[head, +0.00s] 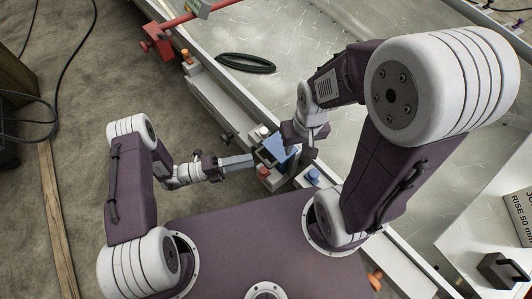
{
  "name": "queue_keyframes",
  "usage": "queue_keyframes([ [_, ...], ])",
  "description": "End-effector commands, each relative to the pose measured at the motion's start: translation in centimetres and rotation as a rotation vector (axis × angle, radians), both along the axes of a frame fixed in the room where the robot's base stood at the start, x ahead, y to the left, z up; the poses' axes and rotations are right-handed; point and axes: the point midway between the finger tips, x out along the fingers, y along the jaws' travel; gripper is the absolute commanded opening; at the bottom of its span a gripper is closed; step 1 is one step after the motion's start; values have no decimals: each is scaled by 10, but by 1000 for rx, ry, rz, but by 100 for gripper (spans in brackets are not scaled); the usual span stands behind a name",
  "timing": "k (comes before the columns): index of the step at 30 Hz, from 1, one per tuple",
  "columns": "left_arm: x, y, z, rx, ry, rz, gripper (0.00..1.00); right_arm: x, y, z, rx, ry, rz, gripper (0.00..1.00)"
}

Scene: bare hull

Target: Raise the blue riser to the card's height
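A blue block (279,149) sits tilted on the hull's rail, between my two grippers; it looks like the blue riser. A separate blue knob (313,177) stands on a pale block to its right. The card (520,214) is at the right edge, partly cut off, and reads "RISE 50 mm". My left gripper (248,161) points right, its fingertips close to the left of the blue block; contact cannot be told. My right gripper (297,146) points down at the block's right side and partly covers it. The finger gaps of both grippers are too small to judge.
A red knob (263,172) and a white knob (263,131) stand close around the blue block. A black cable coil (245,63) lies on the hull floor. A red clamp-like bar (160,43) is at upper left. The pale hull floor behind is mostly clear.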

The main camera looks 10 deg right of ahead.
Motion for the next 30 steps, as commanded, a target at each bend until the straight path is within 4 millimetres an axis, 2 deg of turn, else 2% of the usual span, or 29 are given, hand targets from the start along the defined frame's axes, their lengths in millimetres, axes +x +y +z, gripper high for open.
queue_keyframes([
  [6,-4,-45,3,2,-4,-9,34,0,0,-1,0,0,0,36],
  [12,-5,-77,5,2,-4,-7,34,0,0,-3,0,0,0,36],
  [16,-5,-84,5,2,-3,-4,34,0,0,-3,0,0,0,36],
  [22,-5,-85,5,2,-3,-3,34,0,0,-3,0,0,0,36],
  [23,-5,-85,5,2,-3,-3,32,0,0,-3,0,0,0,36],
  [26,-5,-84,6,2,-3,-3,4,0,0,-3,0,0,0,36],
  [27,-5,-84,6,2,-3,-3,0,0,0,-3,0,0,0,36],
  [30,-5,-84,6,2,-4,-3,0,0,0,-3,0,0,0,36],
])
